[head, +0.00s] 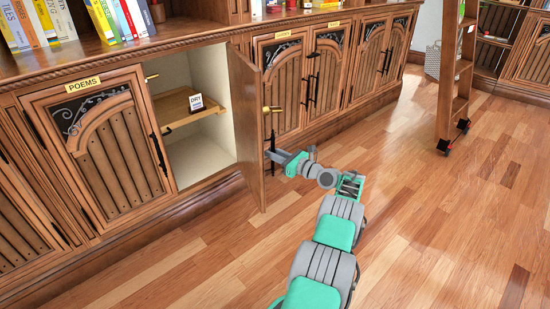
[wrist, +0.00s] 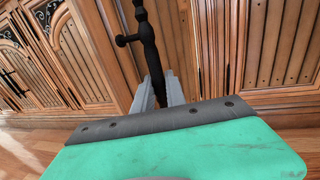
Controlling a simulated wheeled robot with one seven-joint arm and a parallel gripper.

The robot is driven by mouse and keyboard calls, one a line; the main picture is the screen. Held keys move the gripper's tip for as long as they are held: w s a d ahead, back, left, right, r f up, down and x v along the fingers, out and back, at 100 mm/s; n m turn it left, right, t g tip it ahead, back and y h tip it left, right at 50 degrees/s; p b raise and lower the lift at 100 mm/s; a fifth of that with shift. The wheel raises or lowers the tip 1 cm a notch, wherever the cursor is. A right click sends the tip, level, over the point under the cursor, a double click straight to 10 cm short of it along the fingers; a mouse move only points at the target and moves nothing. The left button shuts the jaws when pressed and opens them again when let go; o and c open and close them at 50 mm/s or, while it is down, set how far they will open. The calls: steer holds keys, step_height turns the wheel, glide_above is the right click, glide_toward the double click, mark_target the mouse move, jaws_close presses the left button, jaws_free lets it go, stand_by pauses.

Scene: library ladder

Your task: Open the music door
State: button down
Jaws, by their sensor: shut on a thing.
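A wooden cabinet door (head: 245,125) stands swung open, edge towards the head view, to the right of an open compartment. No music label is readable on it. My gripper (head: 272,154) is at the outer face of this door, low down. In the wrist view my gripper (wrist: 158,92) has its two grey fingers closed around a dark upright handle bar (wrist: 149,50). The handle also shows as a thin dark bar (head: 272,141) in the head view. A brass piece (head: 271,109) sticks out above it. The door's carved front is mostly hidden in the head view.
The open compartment holds a wooden shelf (head: 176,106) with a small card (head: 197,102). A shut door labelled POEMS (head: 83,84) is to the left. More shut doors (head: 328,70) run to the right. A ladder (head: 457,80) stands at the right back. The floor (head: 430,210) is clear.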

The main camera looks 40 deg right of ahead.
steer(key=shift+d, duration=0.3)
steer(key=c, duration=1.4)
jaws_free()
steer(key=shift+o, duration=0.2)
steer(key=shift+y, duration=0.3)
